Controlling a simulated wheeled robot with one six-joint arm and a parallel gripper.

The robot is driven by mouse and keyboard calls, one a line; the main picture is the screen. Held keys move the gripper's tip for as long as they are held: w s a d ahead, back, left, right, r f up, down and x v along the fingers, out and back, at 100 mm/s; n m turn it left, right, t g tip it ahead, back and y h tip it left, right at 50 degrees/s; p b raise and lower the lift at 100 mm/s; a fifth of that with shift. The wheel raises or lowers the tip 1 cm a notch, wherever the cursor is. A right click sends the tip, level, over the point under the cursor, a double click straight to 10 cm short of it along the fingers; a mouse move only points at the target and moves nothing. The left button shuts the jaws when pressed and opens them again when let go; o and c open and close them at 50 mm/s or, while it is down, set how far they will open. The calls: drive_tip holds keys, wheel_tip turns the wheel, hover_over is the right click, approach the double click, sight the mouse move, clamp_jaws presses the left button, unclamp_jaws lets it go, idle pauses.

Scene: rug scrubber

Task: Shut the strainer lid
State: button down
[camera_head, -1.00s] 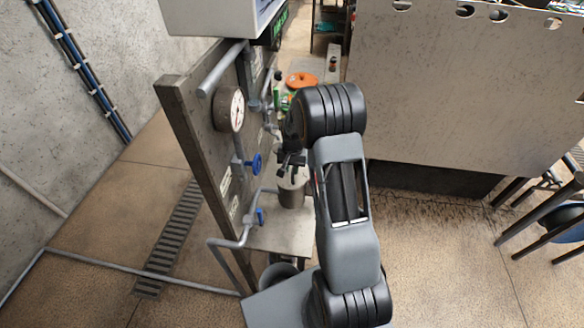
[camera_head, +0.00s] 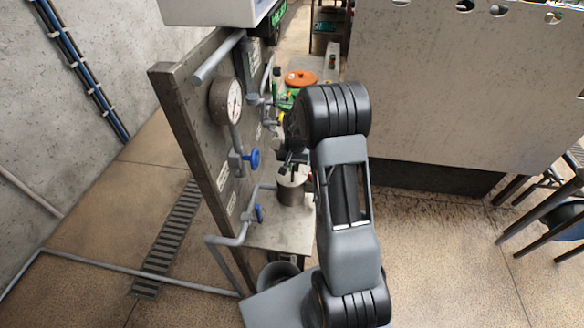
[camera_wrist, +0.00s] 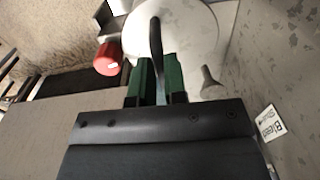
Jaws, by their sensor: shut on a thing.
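The strainer is a grey metal cylinder (camera_head: 291,192) on a small stand beside the panel in the head view. In the wrist view a large pale round lid (camera_wrist: 190,38) fills the top middle, with a thin dark handle (camera_wrist: 157,42) running towards my fingers. My gripper (camera_wrist: 155,80) has its green fingers shut on the handle. In the head view my gripper (camera_head: 290,158) is dark and small, just above the cylinder, partly hidden by my arm. I cannot tell the lid's exact angle to the rim.
The panel (camera_head: 205,130) with a gauge (camera_head: 226,102) and a blue valve handle (camera_head: 252,159) stands close left. A pipe (camera_head: 235,240) runs below. A red cylinder (camera_wrist: 107,58) is left of the lid. A large grey cabinet (camera_head: 455,85) stands right; floor between is open.

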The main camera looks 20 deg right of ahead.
sight(296, 177)
drive_tip(key=c, duration=1.5)
unclamp_jaws()
drive_tip(key=shift+s+d+f, duration=0.15)
drive_tip(key=shift+s+f, duration=0.1)
drive_tip(key=shift+f, duration=0.2)
drive_tip(key=o, duration=0.3)
drive_tip(key=shift+d+r, duration=0.1)
drive_tip(key=shift+o, duration=0.2)
drive_tip(key=shift+w, duration=0.1)
drive_tip(key=shift+r, duration=0.1)
drive_tip(key=shift+r, duration=0.3)
wheel_tip(296, 177, up, 13)
drive_tip(key=b, duration=0.1)
